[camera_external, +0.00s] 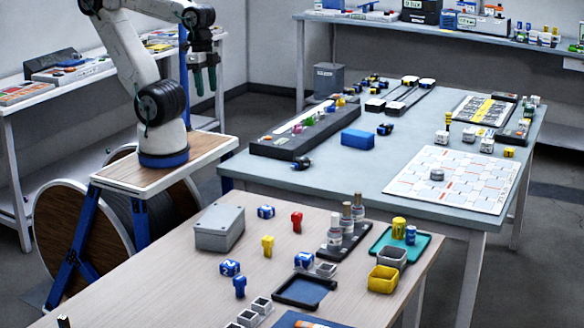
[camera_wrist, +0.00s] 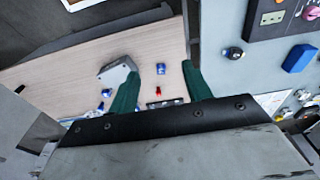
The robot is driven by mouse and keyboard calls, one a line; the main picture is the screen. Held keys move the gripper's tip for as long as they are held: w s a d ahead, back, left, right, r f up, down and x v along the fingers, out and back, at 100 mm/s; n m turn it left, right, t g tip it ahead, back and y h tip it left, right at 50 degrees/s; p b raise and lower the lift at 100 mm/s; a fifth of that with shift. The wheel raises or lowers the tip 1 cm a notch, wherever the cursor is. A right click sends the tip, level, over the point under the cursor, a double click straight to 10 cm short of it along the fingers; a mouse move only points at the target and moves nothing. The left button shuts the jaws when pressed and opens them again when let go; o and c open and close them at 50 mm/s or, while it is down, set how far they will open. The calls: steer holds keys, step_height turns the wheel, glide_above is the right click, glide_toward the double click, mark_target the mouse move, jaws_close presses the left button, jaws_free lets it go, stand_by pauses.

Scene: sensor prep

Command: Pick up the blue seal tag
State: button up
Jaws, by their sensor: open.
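The blue seal tag (camera_external: 239,286) appears to be the small blue peg-shaped piece standing on the wooden table, near a blue numbered cube (camera_external: 229,267). In the wrist view a small blue piece left of the left finger may be this tag (camera_wrist: 100,106), but it is too small to be sure. My gripper (camera_external: 205,80) hangs high above and behind the table, pointing down. Its two green fingers are apart and empty in the wrist view (camera_wrist: 160,66). A red tag (camera_external: 297,221) and a yellow tag (camera_external: 267,245) of similar shape stand farther back.
A grey box (camera_external: 219,228) stands at the table's back left. A black tray (camera_external: 305,291), grey cups (camera_external: 260,305), a bottle rack (camera_external: 334,249) and a yellow bin (camera_external: 382,279) stand right of the blue tag. A grey-blue table (camera_external: 350,180) holds other parts behind.

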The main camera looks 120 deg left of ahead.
steer(key=m+g+y, duration=0.1)
steer(key=m+g, duration=0.2)
glide_toward(239, 278)
steer(key=s+a+f, duration=0.1)
steer(key=f, duration=0.1)
steer(key=s+a+f, duration=0.1)
steer(key=s+f, duration=0.1)
steer(key=s+a+f, duration=0.1)
steer(key=s+f, duration=0.1)
steer(key=shift+a, duration=0.2)
steer(key=shift+n+t+h, duration=0.4)
steer(key=shift+n+t, duration=0.1)
steer(key=shift+t, duration=0.2)
steer(key=w+d, duration=0.1)
steer(key=w+d+r, duration=0.1)
steer(key=w+d, duration=0.1)
steer(key=w, duration=0.1)
steer(key=shift+r, duration=0.35)
steer(key=shift+d+n, duration=0.1)
steer(key=shift+n, duration=0.2)
step_height(239, 278, down, 3)
steer(key=shift+r, duration=0.2)
steer(key=f, duration=0.5)
steer(key=shift+s+a, duration=0.2)
steer(key=shift+a, duration=0.2)
steer(key=c, duration=1)
